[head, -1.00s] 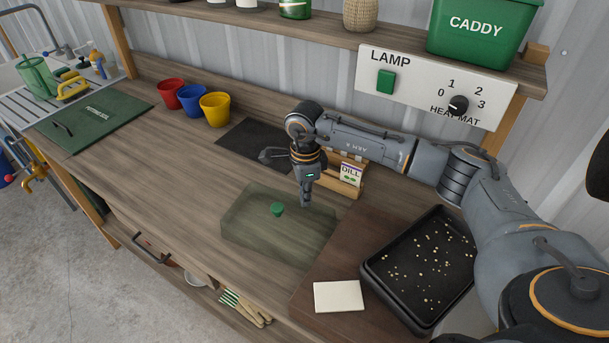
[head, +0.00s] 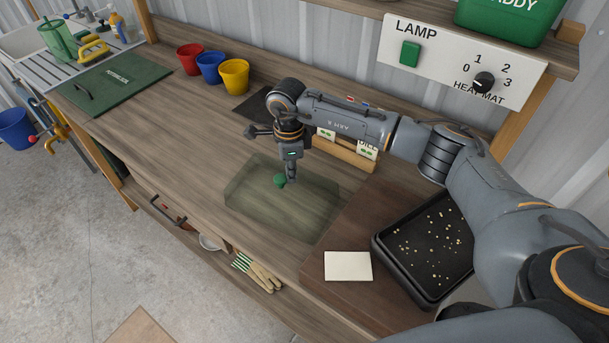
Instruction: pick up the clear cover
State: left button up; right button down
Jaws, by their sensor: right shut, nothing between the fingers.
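The clear cover (head: 310,213) is a see-through, greenish box-shaped lid lying on the wooden bench, with a small green knob (head: 280,180) on its top. My right gripper (head: 291,180) points down over the cover, its fingertips right beside the knob. Its fingers are closed together with nothing between them. I cannot tell whether they touch the knob. My left gripper is not in view.
A black tray of seeds (head: 379,249) sits on a brown board at the right, with a white card (head: 348,266) to its left. Seed packets (head: 366,149) stand in a wooden holder behind my arm. Red, blue and yellow pots (head: 234,77) stand at the back left.

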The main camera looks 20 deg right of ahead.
aim_at(239, 189)
jog(key=w+a+b, duration=0.1)
jog(key=a+b, duration=0.1)
jog(key=a, duration=0.2)
jog(key=w+a+b, duration=0.1)
jog(key=a+b, duration=0.1)
jog(key=a, duration=0.2)
jog(key=w+a+b, duration=0.1)
jog(key=a+b, duration=0.1)
jog(key=a, duration=0.2)
jog(key=shift+w+a+f+b, duration=0.15)
jog(key=shift+f+b, duration=0.05)
jog(key=shift+b, duration=0.2)
jog(key=shift+a, duration=0.25)
jog(key=shift+r, duration=0.15)
jog(key=shift+r, duration=0.1)
